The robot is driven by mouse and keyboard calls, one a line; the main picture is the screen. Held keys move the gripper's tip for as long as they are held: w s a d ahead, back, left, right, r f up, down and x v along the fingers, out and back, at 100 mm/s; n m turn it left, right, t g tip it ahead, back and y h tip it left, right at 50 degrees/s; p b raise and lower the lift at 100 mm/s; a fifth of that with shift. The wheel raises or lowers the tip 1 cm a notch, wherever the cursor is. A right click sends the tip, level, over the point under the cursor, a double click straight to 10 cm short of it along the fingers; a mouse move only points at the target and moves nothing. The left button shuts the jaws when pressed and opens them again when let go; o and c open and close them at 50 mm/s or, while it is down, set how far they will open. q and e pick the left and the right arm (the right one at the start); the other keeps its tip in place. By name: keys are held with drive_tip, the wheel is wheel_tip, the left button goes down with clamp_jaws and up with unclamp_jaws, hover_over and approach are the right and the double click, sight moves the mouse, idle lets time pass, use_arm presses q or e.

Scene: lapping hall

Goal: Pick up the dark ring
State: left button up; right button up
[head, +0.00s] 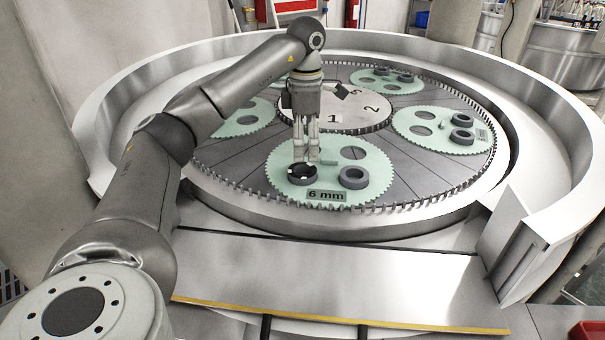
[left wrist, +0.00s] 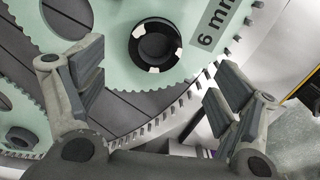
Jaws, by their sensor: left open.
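The dark ring (head: 302,181) is nearly black with white marks on its rim. It lies flat on the pale green toothed carrier (head: 340,150), left of the "6 mm" label (head: 327,195). In the left wrist view the ring (left wrist: 134,50) shows whole at the upper middle, beyond the fingers. My left gripper (head: 306,158) points down just above and behind the ring in the head view, partly overlapping its far edge. In the left wrist view its two fingers (left wrist: 158,82) stand wide apart with nothing between them. My right gripper is not in view.
A grey ring (head: 353,178) lies on the same carrier to the right, close by. Other carriers with grey rings (head: 461,136) sit around the numbered centre disc (head: 335,117). A raised metal rim (head: 540,110) surrounds the toothed plate. A flat metal ledge (head: 330,275) lies in front.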

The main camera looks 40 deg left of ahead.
sight(302, 168)
use_arm(q)
wheel_tip(302, 168, down, 2)
drive_tip(key=shift+f, duration=0.1)
drive_tip(key=shift+a+f+p, duration=0.25)
drive_tip(key=shift+f+p, duration=0.3)
wheel_tip(302, 168, down, 3)
drive_tip(key=shift+s+a+f+p, duration=0.1)
drive_tip(key=shift+a+f+p, duration=0.1)
drive_tip(key=shift+p, duration=0.6)
drive_tip(key=shift+f, duration=0.5)
drive_tip(key=c, duration=1.2)
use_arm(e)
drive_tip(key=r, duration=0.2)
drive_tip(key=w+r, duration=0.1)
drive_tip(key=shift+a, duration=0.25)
